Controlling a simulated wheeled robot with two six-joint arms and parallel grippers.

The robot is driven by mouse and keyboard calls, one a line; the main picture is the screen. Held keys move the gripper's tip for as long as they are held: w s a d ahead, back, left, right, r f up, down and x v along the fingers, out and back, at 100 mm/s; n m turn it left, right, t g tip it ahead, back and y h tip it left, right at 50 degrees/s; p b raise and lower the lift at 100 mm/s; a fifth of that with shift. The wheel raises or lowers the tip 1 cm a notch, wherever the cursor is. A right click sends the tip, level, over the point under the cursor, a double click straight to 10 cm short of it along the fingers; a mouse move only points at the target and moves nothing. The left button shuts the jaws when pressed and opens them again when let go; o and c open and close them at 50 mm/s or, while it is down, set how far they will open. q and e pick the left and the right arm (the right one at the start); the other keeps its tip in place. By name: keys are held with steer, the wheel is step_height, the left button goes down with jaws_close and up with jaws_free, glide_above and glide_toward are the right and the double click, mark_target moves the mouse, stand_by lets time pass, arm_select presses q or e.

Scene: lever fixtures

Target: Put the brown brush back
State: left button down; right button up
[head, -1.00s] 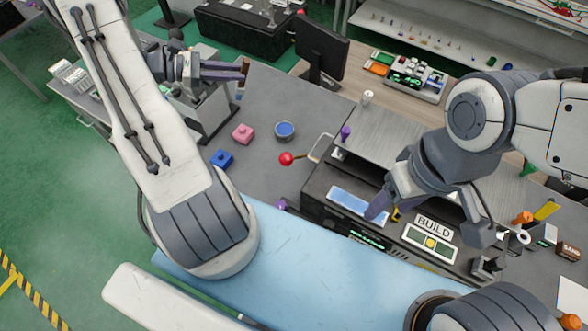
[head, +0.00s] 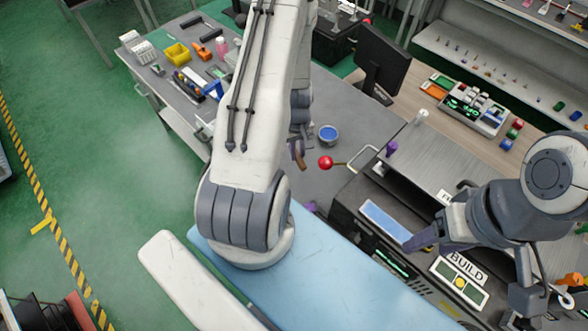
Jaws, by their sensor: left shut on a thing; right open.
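My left gripper (head: 301,138) is partly hidden behind my own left forearm in the head view. It is shut on a small brown piece (head: 298,157), which looks like the brown brush. Only part of this piece shows, and it hangs over the grey table left of the red ball lever. I cannot tell whether it touches the table. My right gripper (head: 465,274) is open and empty over the front of the dark machine, by the BUILD sign.
A blue-filled round dish (head: 328,134) stands just right of the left gripper. A monitor (head: 382,62) stands behind. A side table at upper left holds a yellow bin (head: 177,54) and tools.

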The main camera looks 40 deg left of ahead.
arm_select(q)
steer(key=b, duration=0.4)
glide_above(298, 175)
step_height(298, 175, down, 6)
steer(key=shift+r, duration=0.1)
step_height(298, 175, down, 5)
steer(key=b, duration=0.3)
steer(key=shift+r+b, duration=0.2)
steer(key=shift+b, duration=0.1)
steer(key=shift+r, duration=0.15)
steer(key=c, duration=0.7)
jaws_free()
steer(key=shift+c, duration=0.2)
